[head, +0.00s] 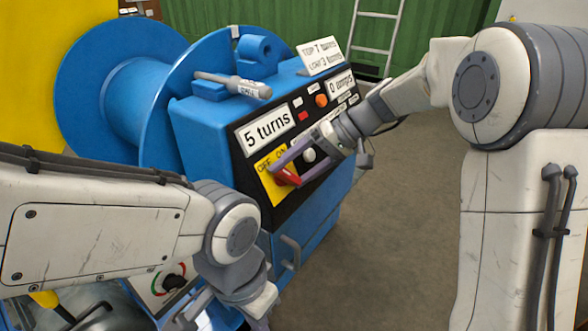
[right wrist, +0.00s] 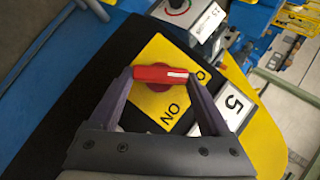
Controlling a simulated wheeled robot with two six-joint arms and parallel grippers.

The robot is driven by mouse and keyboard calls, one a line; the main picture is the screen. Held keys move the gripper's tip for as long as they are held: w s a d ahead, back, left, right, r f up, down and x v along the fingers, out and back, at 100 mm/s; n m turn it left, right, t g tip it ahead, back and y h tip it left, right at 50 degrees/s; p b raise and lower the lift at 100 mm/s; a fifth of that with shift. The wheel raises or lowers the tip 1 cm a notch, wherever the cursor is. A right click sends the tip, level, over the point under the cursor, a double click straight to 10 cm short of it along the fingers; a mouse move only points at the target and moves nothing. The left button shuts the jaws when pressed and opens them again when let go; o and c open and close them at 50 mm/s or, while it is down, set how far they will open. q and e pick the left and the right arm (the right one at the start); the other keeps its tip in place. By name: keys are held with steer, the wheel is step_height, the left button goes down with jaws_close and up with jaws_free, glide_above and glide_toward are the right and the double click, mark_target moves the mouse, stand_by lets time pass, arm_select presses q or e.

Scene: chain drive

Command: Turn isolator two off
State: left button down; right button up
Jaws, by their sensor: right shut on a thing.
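A red rotary handle (head: 288,178) sits on a yellow plate (head: 270,188) marked OFF and ON, on the sloped black panel of a blue winch. My right gripper (head: 284,172) is shut on this handle. In the right wrist view the red handle (right wrist: 162,75) spans between the two fingertips (right wrist: 160,76), and its white-marked end lies towards the letters at the plate's right corner. ON is readable at the plate's lower edge. I cannot read an isolator number. My left gripper (head: 258,312) is low at the bottom edge, its fingers mostly cut off.
A "5 turns" label (head: 266,131) and small red and orange buttons (head: 321,100) are on the same panel. A grey-handled tool (head: 233,85) lies on the winch top beside the blue drum. A black knob (head: 175,282) on a white dial is lower left.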

steer(key=shift+w+r+n+t+h, duration=0.1)
steer(key=shift+r+n+t+h, duration=0.15)
steer(key=shift+n+h, duration=0.45)
steer(key=shift+f, duration=0.1)
steer(key=o, duration=1.2)
steer(key=p+v, duration=0.3)
steer(key=v, duration=0.7)
steer(key=shift+d+p, duration=0.2)
steer(key=shift+p, duration=0.2)
steer(key=shift+a, duration=0.1)
